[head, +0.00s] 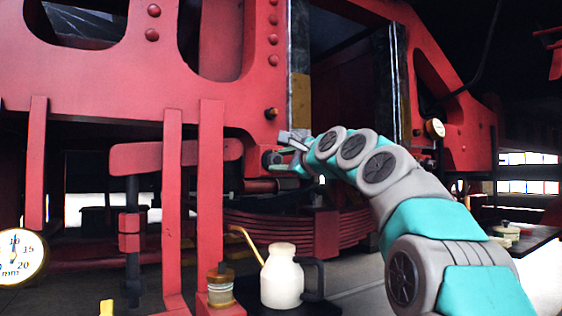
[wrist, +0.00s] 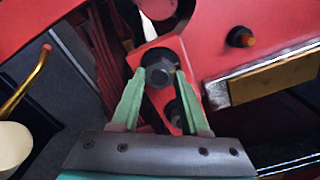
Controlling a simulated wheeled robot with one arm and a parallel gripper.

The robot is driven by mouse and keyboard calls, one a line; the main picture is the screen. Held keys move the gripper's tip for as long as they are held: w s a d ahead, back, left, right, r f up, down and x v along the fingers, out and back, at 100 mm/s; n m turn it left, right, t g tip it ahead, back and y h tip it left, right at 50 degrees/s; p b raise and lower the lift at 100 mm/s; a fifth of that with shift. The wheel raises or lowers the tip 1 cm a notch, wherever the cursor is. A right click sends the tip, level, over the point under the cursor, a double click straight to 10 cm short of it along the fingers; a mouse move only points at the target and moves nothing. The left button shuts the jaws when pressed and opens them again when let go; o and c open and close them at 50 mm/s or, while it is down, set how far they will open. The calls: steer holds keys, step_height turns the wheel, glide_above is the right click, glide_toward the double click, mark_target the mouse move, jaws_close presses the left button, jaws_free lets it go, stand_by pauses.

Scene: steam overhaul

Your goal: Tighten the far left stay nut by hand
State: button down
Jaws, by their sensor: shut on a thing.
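The stay nut, a dark hex nut (wrist: 159,74), sits on a red bracket plate (wrist: 172,52) in the wrist view. My gripper (wrist: 156,78) has its two green fingers on either side of this nut, shut on it. In the head view my gripper (head: 284,156) reaches in from the right to the lower edge of the red frame. There the fingers and my arm mostly hide the nut. A second dark round part (wrist: 175,112) shows between the fingers, nearer my palm; I cannot tell what it is.
A bolt with an orange tip (head: 271,113) juts out just above my gripper. A white oil can (head: 282,277) with a brass spout stands below. Upright red bars (head: 210,190) are to the left, and a leaf spring (head: 285,232) lies beneath.

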steer(key=shift+f, duration=0.1)
stand_by(0.4)
steer(key=shift+c, duration=2)
jaws_free()
steer(key=b+v, duration=0.1)
steer(key=v, duration=0.7)
steer(key=shift+w, duration=0.1)
